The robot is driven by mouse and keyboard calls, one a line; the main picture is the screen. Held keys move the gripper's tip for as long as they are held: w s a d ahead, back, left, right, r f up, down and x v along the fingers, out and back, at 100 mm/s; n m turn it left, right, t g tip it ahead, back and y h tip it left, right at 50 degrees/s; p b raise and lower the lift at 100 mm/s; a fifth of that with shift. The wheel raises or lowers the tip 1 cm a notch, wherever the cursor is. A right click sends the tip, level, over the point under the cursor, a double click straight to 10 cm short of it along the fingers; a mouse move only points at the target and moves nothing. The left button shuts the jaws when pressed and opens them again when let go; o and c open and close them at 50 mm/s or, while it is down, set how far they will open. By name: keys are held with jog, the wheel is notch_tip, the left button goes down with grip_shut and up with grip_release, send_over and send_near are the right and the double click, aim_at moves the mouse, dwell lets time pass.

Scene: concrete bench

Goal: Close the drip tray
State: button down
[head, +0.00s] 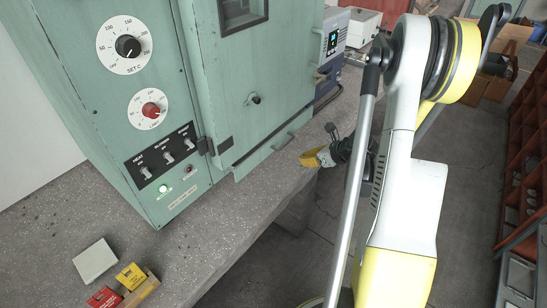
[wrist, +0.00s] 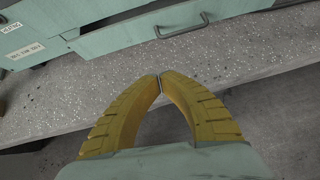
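The drip tray (head: 266,152) is a low pale-green drawer at the foot of the green oven, under its door. Its front (wrist: 120,40) and grey bar handle (wrist: 183,27) show at the top of the wrist view. The tray front appears to stand out a little from the oven body; how far is hard to tell. My gripper (head: 308,159) has yellow ribbed fingers and is over the bench edge, in front of the tray and apart from it. In the wrist view its fingertips (wrist: 160,82) meet with nothing between them.
The speckled bench top (head: 232,220) is clear between tray and front edge. A white block (head: 95,261), a yellow box (head: 131,277) and a red box (head: 104,298) lie at lower left. A blue-grey instrument (head: 331,45) stands beyond the oven.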

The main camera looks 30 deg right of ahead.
aim_at(269, 146)
jog(key=b+x, duration=0.3)
jog(key=x, duration=0.7)
jog(key=shift+f+b, duration=0.1)
jog(key=shift+b, duration=0.2)
jog(key=shift+w+a+r+b, duration=0.1)
jog(key=shift+w+r+b, duration=0.05)
jog(key=shift+w, duration=0.4)
jog(key=shift+w+a+r+b, duration=0.15)
jog(key=shift+w, duration=0.4)
jog(key=shift+w+a+r, duration=0.1)
jog(key=shift+w+r, duration=0.05)
jog(key=shift+w, duration=0.45)
jog(key=w, duration=0.2)
jog(key=w+a, duration=0.1)
jog(key=w, duration=0.1)
jog(key=w+a, duration=0.1)
jog(key=w, duration=0.1)
jog(key=shift+w+a+b, duration=0.2)
jog(key=shift+w+b, duration=0.15)
jog(key=shift+w, duration=0.05)
jog(key=shift+s, duration=0.1)
